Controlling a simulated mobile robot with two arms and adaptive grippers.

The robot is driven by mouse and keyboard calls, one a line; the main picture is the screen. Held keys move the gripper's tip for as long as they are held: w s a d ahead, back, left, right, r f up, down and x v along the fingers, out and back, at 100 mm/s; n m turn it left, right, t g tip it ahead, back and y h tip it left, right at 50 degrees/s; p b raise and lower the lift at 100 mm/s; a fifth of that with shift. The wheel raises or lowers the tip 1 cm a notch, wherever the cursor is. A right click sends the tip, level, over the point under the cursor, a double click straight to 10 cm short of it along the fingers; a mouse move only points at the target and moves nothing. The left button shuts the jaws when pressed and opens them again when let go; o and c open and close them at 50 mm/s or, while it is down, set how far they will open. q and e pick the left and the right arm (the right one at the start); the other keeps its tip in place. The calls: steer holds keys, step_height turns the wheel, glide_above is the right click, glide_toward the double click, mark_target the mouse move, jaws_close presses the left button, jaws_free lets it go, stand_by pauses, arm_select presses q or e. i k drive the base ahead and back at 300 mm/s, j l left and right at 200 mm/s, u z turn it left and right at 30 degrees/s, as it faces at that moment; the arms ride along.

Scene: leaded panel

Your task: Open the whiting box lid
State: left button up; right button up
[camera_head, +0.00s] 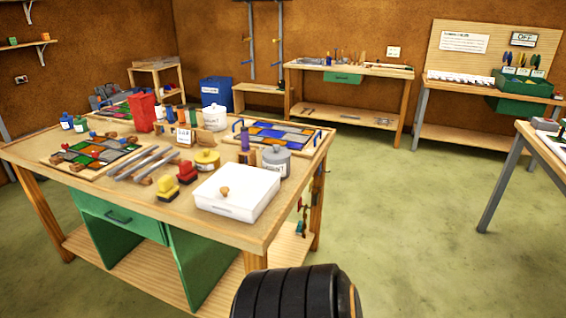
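A white box (228,209), which I take to be the whiting box, stands at the front right corner of the wooden workbench. Its flat white lid (252,186) lies on top and looks closed. A small round wooden knob (224,191) sits on the lid. The inside of the box is hidden. Neither of my grippers is in view. A black ribbed part of my own body shows at the bottom edge, in front of the bench.
On the workbench (150,203), yellow and red blocks (187,172), a grey lidded pot (276,160) and a yellow tin (207,160) stand close behind the box. Leaded panels (100,152) lie farther back. The green floor (400,230) to the right is clear.

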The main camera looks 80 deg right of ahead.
mark_target(235, 185)
steer(key=z, duration=2.15)
